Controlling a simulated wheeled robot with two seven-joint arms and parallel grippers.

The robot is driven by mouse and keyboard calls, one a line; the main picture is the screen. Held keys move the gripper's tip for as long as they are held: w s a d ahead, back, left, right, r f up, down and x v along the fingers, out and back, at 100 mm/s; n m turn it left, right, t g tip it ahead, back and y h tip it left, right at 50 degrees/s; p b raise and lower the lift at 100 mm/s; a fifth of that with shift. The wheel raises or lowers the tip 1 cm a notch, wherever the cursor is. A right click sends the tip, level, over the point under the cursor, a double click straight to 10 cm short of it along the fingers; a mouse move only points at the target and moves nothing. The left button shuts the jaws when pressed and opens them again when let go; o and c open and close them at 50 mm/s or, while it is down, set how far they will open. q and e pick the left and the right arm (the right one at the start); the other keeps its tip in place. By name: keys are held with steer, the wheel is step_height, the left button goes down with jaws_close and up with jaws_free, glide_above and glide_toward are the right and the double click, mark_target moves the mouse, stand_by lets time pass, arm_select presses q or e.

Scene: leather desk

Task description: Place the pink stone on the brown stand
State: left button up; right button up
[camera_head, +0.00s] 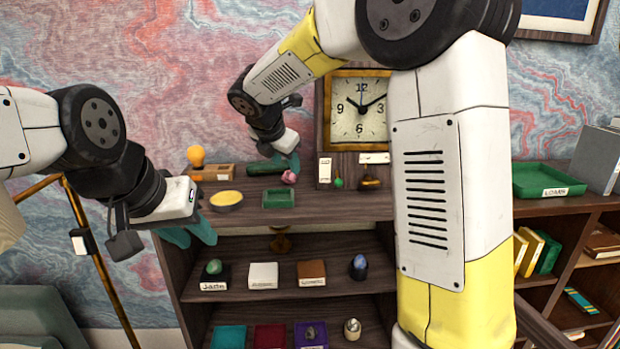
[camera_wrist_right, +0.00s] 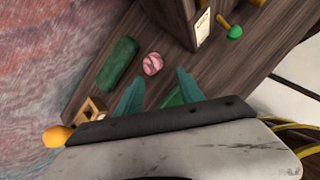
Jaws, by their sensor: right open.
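The pink stone (camera_head: 289,177) lies on the top of the wooden shelf unit, just beneath my right gripper (camera_head: 286,163). In the right wrist view the pink stone (camera_wrist_right: 153,64) is just past the fingertips of the open right gripper (camera_wrist_right: 161,84), not between the fingers. The brown stand (camera_head: 311,269) is on the middle shelf with a white label on its front, and its top is bare. My left gripper (camera_head: 191,235) looks open and empty, at the left side of the shelf unit.
On the middle shelf, a bare white stand (camera_head: 263,276), a green stone (camera_head: 214,267) and a blue stone (camera_head: 359,263) flank the brown stand.

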mark_target(289, 173)
steer(key=shift+w+a+f+n, duration=0.15)
steer(key=shift+w+a+n, duration=0.05)
steer(key=shift+w+n, duration=0.25)
steer(key=shift+w+a+f+n, duration=0.15)
steer(key=shift+w+n, duration=0.2)
steer(key=shift+w, duration=0.1)
steer(key=x, duration=0.7)
steer(key=shift+w+d+f, duration=0.1)
steer(key=shift+w, duration=0.15)
jaws_close()
